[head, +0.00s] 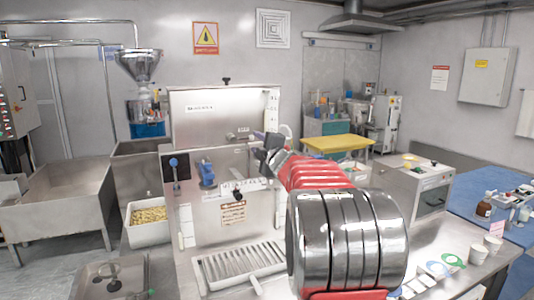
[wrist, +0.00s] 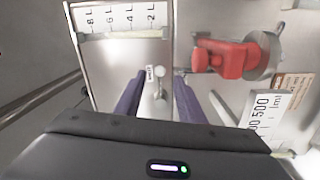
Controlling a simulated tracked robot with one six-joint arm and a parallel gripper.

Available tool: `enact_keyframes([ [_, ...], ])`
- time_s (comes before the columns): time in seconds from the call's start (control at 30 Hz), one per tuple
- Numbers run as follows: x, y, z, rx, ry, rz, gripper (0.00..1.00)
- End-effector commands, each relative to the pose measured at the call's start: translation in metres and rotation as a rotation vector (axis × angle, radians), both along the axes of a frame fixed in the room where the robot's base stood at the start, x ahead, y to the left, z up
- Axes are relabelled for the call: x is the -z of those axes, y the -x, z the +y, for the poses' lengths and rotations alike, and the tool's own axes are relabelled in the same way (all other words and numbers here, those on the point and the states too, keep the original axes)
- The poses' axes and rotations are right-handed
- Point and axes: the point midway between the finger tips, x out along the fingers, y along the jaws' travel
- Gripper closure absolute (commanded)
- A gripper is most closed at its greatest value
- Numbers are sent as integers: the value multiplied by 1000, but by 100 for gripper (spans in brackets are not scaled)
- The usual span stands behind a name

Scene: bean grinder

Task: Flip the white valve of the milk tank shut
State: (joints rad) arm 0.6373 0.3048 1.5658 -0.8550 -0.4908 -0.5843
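The milk tank is probably the steel box with the litre scale (wrist: 120,20) in the wrist view; its label is too small to read. A small white valve (wrist: 160,84), with a round top and a short stem, sits on the steel face near a small tag. My gripper (wrist: 160,76) is open, its two purple fingers on either side of the valve with gaps to both. I cannot tell how far their tips are from the steel face. In the head view my gripper (head: 268,145) is at the right side of the steel machine (head: 220,120), and my arm hides the valve.
A red valve (wrist: 228,58) on a round metal fitting is close to the right finger. A white millilitre scale (wrist: 262,115) is below it. In the head view a blue lever (head: 206,174) and a slatted drip tray (head: 240,262) are on the machine's front.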

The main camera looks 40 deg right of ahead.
Motion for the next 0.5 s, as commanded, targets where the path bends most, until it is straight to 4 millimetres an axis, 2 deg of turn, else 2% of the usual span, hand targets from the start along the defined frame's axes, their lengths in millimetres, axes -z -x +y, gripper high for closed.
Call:
enact_keyframes([
  [0.5, 3, 68, 20, 0, 1, 0, 64],
])
